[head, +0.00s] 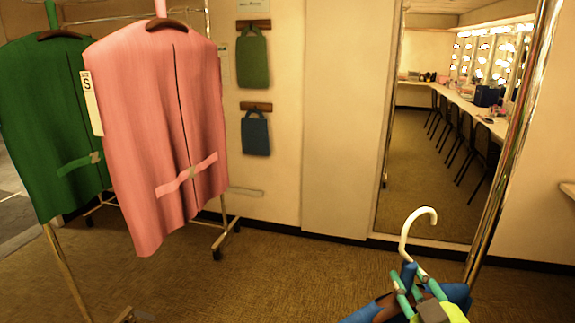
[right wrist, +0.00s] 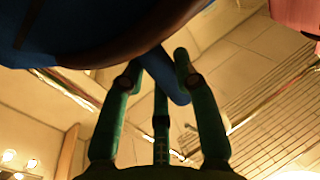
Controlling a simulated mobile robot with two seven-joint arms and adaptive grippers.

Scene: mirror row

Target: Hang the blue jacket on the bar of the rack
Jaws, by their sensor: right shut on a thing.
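The blue jacket (head: 458,294) is at the lower right of the head view, mostly cut off by the frame's bottom edge. Its hanger has a white hook (head: 420,212) that stands up free, touching no bar. My right gripper (head: 408,277), with green fingers, is shut on the blue neck of the hanger, just below the hook. In the right wrist view the fingers (right wrist: 157,72) close around this blue piece, and the jacket (right wrist: 60,35) fills the top left. The rack's bar (head: 192,11) is at the top left, partly out of frame. My left gripper is not in view.
A pink jacket (head: 150,130) and a green jacket (head: 50,130) hang at the left. The rack's leg (head: 223,215) stands on the carpet. A shiny upright (head: 515,125) crosses the right side beside a mirror (head: 430,150). Green (head: 254,60) and blue (head: 256,134) bags hang on the wall.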

